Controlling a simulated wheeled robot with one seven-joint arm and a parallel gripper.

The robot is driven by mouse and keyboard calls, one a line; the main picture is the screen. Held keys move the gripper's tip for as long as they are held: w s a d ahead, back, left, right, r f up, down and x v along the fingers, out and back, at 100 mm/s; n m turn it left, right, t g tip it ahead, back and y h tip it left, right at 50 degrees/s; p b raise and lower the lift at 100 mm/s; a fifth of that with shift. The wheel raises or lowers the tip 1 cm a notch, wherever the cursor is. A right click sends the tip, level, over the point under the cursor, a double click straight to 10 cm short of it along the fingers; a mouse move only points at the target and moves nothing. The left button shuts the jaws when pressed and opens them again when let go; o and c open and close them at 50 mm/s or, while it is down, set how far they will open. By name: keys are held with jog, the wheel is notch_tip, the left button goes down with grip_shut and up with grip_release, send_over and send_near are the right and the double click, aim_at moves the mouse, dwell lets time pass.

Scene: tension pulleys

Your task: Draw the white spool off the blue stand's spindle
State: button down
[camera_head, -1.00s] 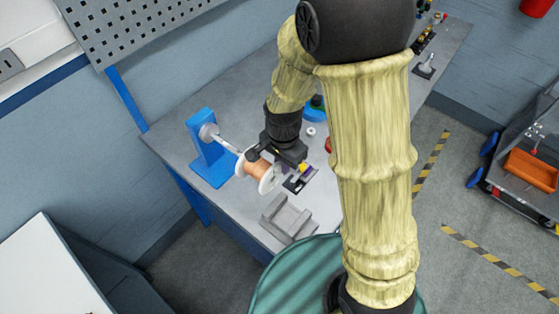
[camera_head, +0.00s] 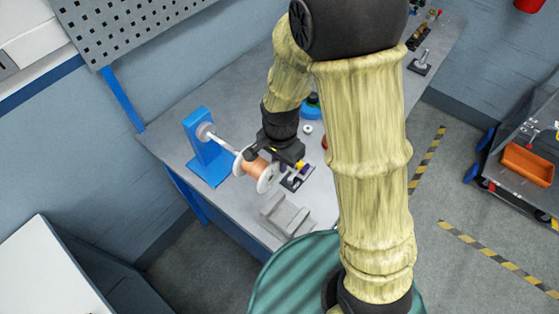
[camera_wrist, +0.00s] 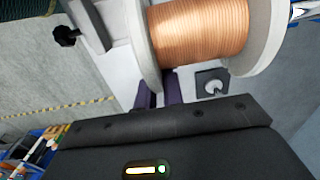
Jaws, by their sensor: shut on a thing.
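The white spool (camera_head: 268,178) is wound with copper-coloured wire and has two wide flanges. It is at the outer end of the pale spindle (camera_head: 222,143) on the blue stand (camera_head: 203,150); I cannot tell whether the tip is still inside it. My gripper (camera_head: 273,166) is at the spool from above and right. In the wrist view, the purple fingers (camera_wrist: 160,92) are shut on the rim of the left flange (camera_wrist: 143,50). The wire winding (camera_wrist: 198,30) fills the top middle. A metallic rod end (camera_wrist: 306,9) shows at upper right.
A grey block (camera_head: 286,216) stands near the table's front edge. A small dark plate (camera_head: 293,183) lies right of the spool, with a white ring (camera_head: 308,129) and a blue round object (camera_head: 312,106) behind. Bare grey tabletop (camera_head: 172,137) lies left of the stand.

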jog(key=shift+s+d, duration=1.05)
jog(key=shift+d, duration=0.2)
dwell(0.6)
jog(key=shift+s+d, duration=1.1)
jog(key=shift+d, duration=0.2)
jog(key=s+d+b, duration=0.2)
jog(key=d+b, duration=0.1)
jog(key=shift+s, duration=0.35)
dwell(0.8)
